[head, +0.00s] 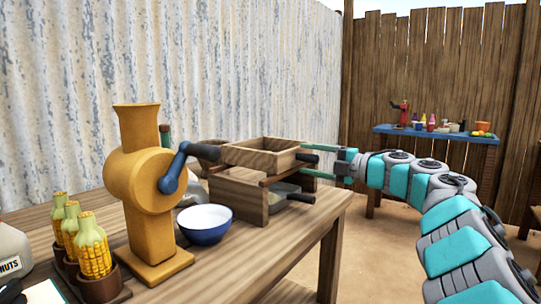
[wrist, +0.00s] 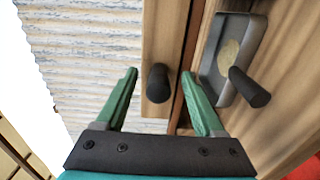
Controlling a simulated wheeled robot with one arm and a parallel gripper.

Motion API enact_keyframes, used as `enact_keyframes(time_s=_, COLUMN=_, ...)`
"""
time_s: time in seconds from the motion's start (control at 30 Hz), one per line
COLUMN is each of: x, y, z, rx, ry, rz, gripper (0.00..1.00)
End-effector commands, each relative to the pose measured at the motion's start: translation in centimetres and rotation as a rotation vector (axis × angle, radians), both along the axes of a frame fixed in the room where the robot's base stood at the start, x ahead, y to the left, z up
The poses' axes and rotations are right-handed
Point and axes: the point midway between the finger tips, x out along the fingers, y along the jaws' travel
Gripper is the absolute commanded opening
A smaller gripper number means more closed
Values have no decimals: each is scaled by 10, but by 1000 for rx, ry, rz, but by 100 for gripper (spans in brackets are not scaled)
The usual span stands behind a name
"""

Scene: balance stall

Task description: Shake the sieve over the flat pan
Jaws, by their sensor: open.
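The sieve (head: 262,155) is a square wooden-sided box resting on top of a wooden stand (head: 236,195); its wooden side (wrist: 162,30) shows in the wrist view. Its short black handle (wrist: 157,84) sticks out towards my gripper. My gripper (head: 308,160) is open, with its green fingers on either side of that handle; the fingertips also show in the wrist view (wrist: 160,76). The grey flat pan (head: 284,189) lies inside the stand below the sieve. In the wrist view the pan (wrist: 247,45) holds a pale yellow patch and has its own black handle (wrist: 250,87).
A yellow hand grinder (head: 140,185) with a blue crank and a blue-white bowl (head: 204,225) stand left of the stand on the wooden table (head: 220,272). Corn-cob bottles (head: 92,245) stand at the left. A blue table (head: 450,134) with small items is far back right.

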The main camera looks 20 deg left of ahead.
Motion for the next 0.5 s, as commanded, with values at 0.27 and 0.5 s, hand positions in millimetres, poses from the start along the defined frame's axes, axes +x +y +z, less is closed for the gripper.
enact_keyframes(time_s=0.27, x=-1, y=-1, z=1, rx=1, ry=0, rz=0, gripper=70)
enact_keyframes(time_s=0.5, x=-6, y=-17, z=0, rx=1, ry=-1, rz=-2, gripper=70)
